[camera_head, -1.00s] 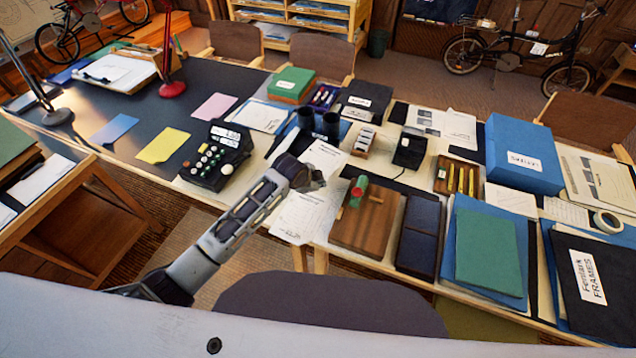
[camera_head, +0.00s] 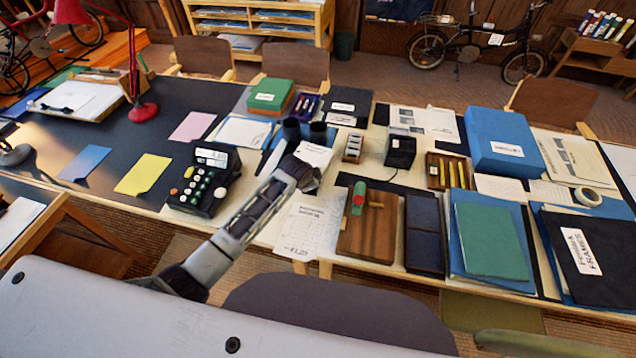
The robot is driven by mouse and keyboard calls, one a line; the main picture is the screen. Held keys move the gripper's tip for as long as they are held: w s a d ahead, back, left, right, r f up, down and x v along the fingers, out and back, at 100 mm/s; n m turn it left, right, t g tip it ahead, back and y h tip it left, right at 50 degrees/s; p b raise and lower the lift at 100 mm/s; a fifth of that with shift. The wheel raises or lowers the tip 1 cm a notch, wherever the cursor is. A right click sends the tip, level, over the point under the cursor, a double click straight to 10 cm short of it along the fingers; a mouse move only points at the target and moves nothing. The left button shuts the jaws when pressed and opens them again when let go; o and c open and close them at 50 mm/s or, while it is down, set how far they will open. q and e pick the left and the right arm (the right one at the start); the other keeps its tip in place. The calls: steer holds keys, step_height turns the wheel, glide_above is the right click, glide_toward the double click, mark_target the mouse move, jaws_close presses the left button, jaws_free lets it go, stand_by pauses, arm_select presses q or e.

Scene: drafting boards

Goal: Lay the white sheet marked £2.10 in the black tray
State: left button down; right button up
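A white sheet (camera_head: 301,228) with printed lines and a grid lies at the table's front edge, left of a brown wooden board. Another white sheet (camera_head: 315,154) lies behind it, partly hidden by my gripper. I cannot read £2.10 on either. A flat black item with a white label (camera_head: 345,104) lies farther back; I cannot tell whether it is the black tray. My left gripper (camera_head: 309,177) is over the white sheets, just in front of two dark cylinders. Its fingers are too small and dark to show whether they are open. My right gripper is not in view.
The wooden board (camera_head: 369,228) with a green-ended roller (camera_head: 358,196) is to the right. The two dark cylinders (camera_head: 304,130) stand behind my gripper. A blue box (camera_head: 503,141) and folders crowd the right side.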

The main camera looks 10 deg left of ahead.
arm_select(q)
steer(key=shift+w+a, duration=0.35)
steer(key=shift+a, duration=0.05)
steer(key=shift+w+a+n, duration=0.1)
steer(key=shift+a+n, duration=0.1)
steer(key=shift+n, duration=0.2)
steer(key=shift+w+r+y, duration=0.1)
steer(key=shift+y, duration=0.2)
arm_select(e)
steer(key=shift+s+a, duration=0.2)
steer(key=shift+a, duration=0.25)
arm_select(q)
steer(key=shift+n, duration=0.6)
steer(key=shift+f, duration=0.2)
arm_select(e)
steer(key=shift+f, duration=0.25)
arm_select(q)
steer(key=shift+f+b, duration=0.95)
steer(key=shift+b, duration=0.35)
steer(key=shift+f, duration=0.75)
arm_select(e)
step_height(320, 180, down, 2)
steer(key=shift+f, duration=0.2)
